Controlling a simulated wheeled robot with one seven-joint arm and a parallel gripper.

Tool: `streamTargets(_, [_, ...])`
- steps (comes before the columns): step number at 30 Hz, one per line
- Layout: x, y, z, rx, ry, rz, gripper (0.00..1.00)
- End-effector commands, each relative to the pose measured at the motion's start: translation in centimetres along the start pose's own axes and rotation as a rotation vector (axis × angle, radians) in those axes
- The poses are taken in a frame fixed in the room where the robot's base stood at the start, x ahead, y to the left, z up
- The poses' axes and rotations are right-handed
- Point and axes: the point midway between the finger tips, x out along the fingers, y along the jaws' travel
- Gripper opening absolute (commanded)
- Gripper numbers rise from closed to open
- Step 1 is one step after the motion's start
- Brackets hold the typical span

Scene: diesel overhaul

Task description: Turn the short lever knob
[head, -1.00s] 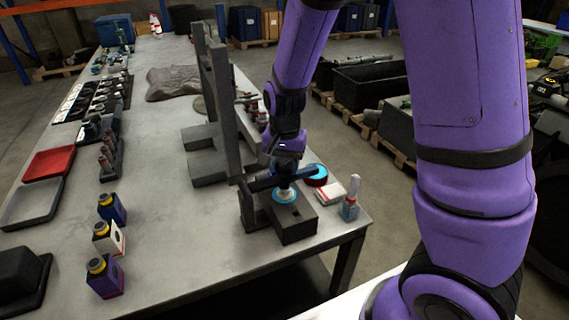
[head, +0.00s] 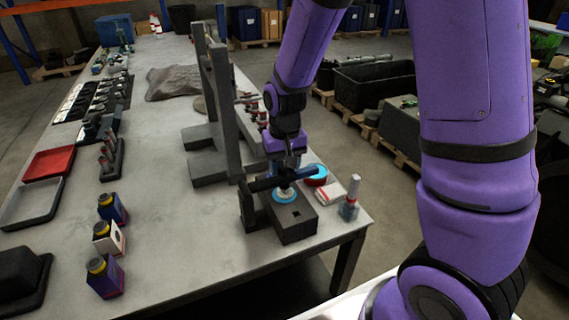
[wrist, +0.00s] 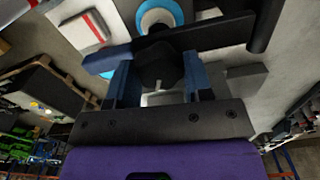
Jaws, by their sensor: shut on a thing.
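The short lever knob (wrist: 158,64) is a dark, faceted knob in the wrist view, between the two blue fingers of my gripper (wrist: 160,78). My gripper is shut on it from both sides. A black bar (wrist: 222,36) crosses just beyond the knob. In the head view my gripper (head: 285,178) is at the fixture on the near right of the bench, above a pale blue ring (head: 284,197) on a dark block (head: 294,226). The knob is mostly hidden there by the gripper and wrist.
A tall grey frame (head: 222,100) stands close behind and left of the fixture. A blue-topped red tin (head: 316,176), a white-and-red pack (head: 332,192) and a small bottle (head: 349,210) stand right of it, near the bench edge.

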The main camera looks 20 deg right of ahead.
Motion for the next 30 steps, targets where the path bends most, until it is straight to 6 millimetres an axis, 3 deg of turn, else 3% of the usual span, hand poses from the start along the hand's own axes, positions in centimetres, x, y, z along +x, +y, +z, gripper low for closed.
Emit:
streamTargets(15, [-0.02,-0.02,-0.02,-0.455,0.001,-0.002,0.23])
streamTargets(30, [-0.02,-0.06,-0.01,-0.659,0.001,-0.002,0.23])
